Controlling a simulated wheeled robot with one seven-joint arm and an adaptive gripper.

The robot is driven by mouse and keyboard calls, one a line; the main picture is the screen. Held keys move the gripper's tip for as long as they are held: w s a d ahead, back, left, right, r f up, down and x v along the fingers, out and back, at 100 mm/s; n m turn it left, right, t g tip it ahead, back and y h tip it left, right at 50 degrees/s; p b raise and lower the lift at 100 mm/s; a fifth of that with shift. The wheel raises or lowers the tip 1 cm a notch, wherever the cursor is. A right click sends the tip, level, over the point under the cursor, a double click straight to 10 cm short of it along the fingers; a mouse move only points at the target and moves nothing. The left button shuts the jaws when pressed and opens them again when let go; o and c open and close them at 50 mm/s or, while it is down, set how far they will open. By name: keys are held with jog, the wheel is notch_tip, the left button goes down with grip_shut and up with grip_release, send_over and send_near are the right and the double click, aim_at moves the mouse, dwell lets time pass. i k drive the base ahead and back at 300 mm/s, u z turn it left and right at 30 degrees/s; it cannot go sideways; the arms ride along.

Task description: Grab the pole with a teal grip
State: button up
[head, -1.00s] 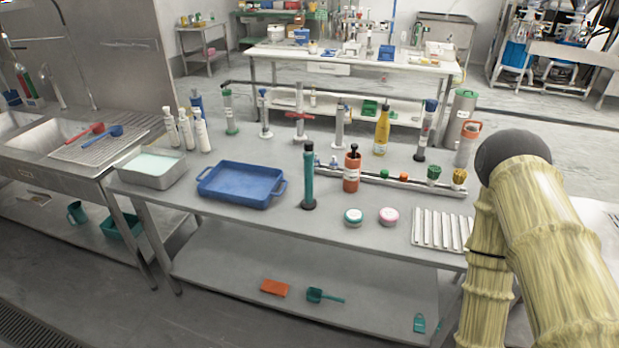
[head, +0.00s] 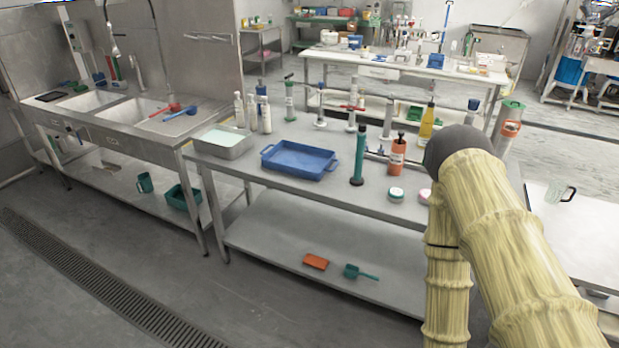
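An upright pole with a teal grip (head: 360,147) and a dark round base stands on the grey metal table (head: 330,202), near its front edge. It is just right of a blue tray and apart from it. Nothing holds it. My arm shows at the right in a pale yellow sleeve with a dark rounded joint, to the right of the pole. My gripper is out of view. My arm hides the right part of the table.
An orange bottle (head: 397,157) and a white-and-green tub (head: 396,195) stand close right of the pole. The blue tray (head: 300,174) and a grey basin (head: 232,154) lie left. Several bottles and stands line the back. A sink counter (head: 108,127) is left; open floor lies in front.

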aim_at(357, 180)
jog(key=z, duration=0.15)
jog(key=k, duration=0.35)
jog(key=u, duration=1.5)
jog(key=i, duration=1.5)
jog(key=z, duration=0.85)
jog(key=i, duration=1.1)
jog(key=z, duration=0.85)
